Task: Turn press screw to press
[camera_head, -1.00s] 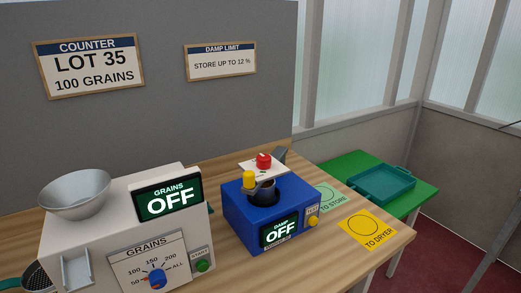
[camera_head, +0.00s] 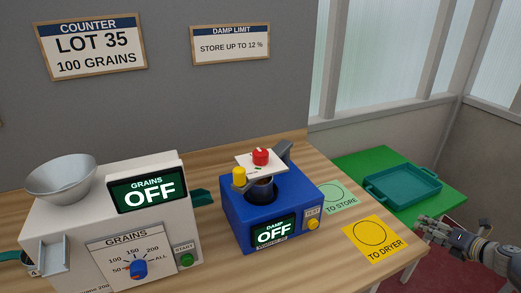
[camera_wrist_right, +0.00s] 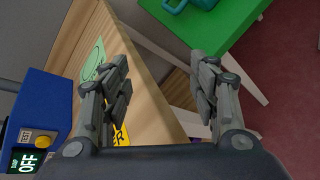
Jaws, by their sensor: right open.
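The blue damp meter (camera_head: 270,212) stands on the wooden table, its screen reading OFF. On its top is a dark round cup (camera_head: 262,188) with a white plate (camera_head: 252,161) above it, carrying a red knob (camera_head: 260,156) that looks like the press screw. A yellow knob (camera_head: 239,177) is beside the plate. My right gripper (camera_head: 424,231) is open and empty at the right, beyond the table's right edge and well away from the meter. In the right wrist view its fingers (camera_wrist_right: 160,75) are apart. The meter's side shows there at left (camera_wrist_right: 42,115); the red knob does not.
The white grain counter (camera_head: 110,225) with a metal funnel (camera_head: 66,180) stands left of the meter. A yellow TO DRYER mat (camera_head: 390,250) and green TO STORE mat (camera_head: 340,209) lie right of it. A green side table (camera_head: 350,162) holds a teal tray (camera_head: 402,190).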

